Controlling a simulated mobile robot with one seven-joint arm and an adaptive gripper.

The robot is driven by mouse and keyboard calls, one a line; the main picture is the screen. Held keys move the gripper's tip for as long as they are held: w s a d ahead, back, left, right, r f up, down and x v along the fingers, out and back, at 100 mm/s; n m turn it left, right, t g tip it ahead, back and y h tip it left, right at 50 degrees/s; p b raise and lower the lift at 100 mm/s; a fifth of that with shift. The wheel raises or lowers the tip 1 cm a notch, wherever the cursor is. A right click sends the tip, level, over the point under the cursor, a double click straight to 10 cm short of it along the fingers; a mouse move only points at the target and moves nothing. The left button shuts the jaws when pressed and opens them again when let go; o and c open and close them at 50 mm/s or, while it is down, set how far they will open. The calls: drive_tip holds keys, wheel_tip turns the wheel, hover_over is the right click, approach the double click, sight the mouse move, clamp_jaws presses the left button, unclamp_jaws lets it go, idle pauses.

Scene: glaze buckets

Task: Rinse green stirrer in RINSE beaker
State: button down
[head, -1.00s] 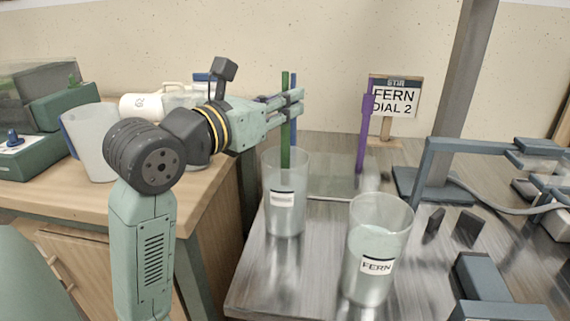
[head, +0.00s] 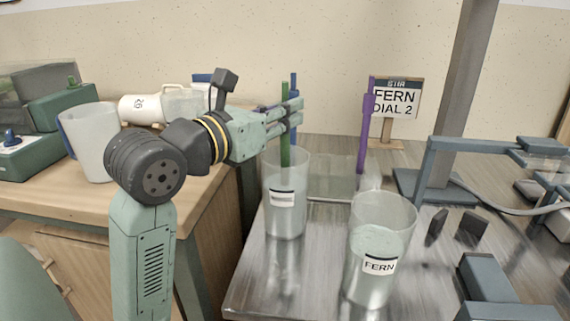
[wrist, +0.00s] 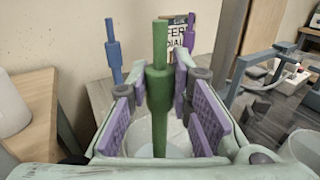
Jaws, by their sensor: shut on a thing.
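The green stirrer (head: 285,152) stands upright in my gripper (head: 296,112). Its lower end reaches inside the left clear beaker (head: 285,222), which holds pale liquid and has a label too small to read. In the wrist view the green stirrer (wrist: 158,85) runs down between the purple pads of my gripper (wrist: 160,118), over the beaker mouth. My gripper is shut on the stirrer, above the beaker rim. The stirrer's lower tip is hard to make out in the liquid.
A beaker labelled FERN (head: 372,275) stands close at front right. A blue stirrer (head: 294,82) and a purple stirrer (head: 366,125) stand upright behind. The FERN DIAL 2 sign (head: 397,98) is at the back. A grey stand (head: 428,175) is at right.

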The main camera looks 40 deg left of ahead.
wheel_tip(320, 180, up, 2)
drive_tip(key=shift+r+p, duration=0.1)
drive_tip(key=shift+p, duration=0.5)
drive_tip(key=shift+f+b, duration=1.15)
drive_tip(key=shift+f, duration=0.2)
drive_tip(key=shift+r+p, duration=0.95)
drive_tip(key=shift+r, duration=0.35)
drive_tip(key=shift+f, duration=0.1)
drive_tip(key=shift+f+b, duration=1.1)
drive_tip(key=shift+f, duration=0.1)
